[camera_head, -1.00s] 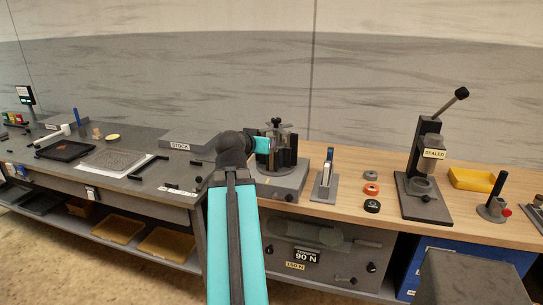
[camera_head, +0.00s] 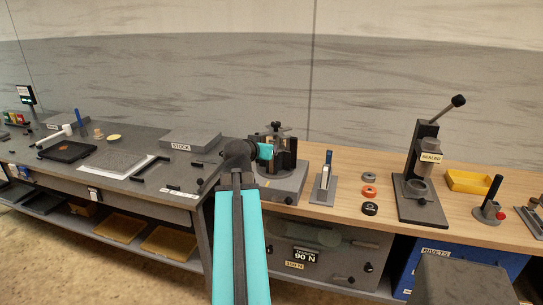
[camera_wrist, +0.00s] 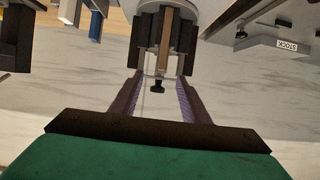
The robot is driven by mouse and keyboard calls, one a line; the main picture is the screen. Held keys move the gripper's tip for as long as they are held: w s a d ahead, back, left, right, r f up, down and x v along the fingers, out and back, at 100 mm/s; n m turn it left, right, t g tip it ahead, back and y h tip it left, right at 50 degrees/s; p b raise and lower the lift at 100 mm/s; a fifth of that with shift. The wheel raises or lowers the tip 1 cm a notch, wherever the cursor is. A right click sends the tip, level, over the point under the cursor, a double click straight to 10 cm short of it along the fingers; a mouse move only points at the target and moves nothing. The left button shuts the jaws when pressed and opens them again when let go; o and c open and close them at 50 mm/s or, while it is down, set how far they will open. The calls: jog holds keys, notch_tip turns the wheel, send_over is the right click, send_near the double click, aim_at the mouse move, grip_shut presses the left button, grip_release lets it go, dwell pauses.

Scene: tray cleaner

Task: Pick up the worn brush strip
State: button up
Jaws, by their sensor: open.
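A dark clamp fixture (camera_head: 284,178) with a knob on top stands on a grey base at the left end of the wooden bench. In the wrist view, which is upside down, the fixture (camera_wrist: 164,40) shows ahead of my gripper, with upright dark blocks around a brownish middle piece. I cannot tell for sure whether that piece is the worn brush strip. My gripper (camera_wrist: 159,90) is open, its two fingers apart and nothing held between them. The fixture's knob shows between the fingers. In the head view my wrist hides part of the fixture's left side.
A small upright stand (camera_head: 323,184) is right of the fixture, then several rings (camera_head: 368,191). A lever press (camera_head: 424,180) and a yellow tray (camera_head: 470,181) stand further right. A grey STOCK block (camera_head: 190,139) is on the left bench. Bare wood lies around the rings.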

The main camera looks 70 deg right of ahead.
jog(key=shift+p+x, duration=0.5)
jog(key=shift+x, duration=2)
jog(key=shift+f, duration=0.1)
jog(key=p+x, duration=0.2)
jog(key=x, duration=0.3)
jog(key=shift+w+f+p, duration=0.15)
jog(key=shift+f+p, duration=0.1)
jog(key=shift+p, duration=0.1)
grip_shut()
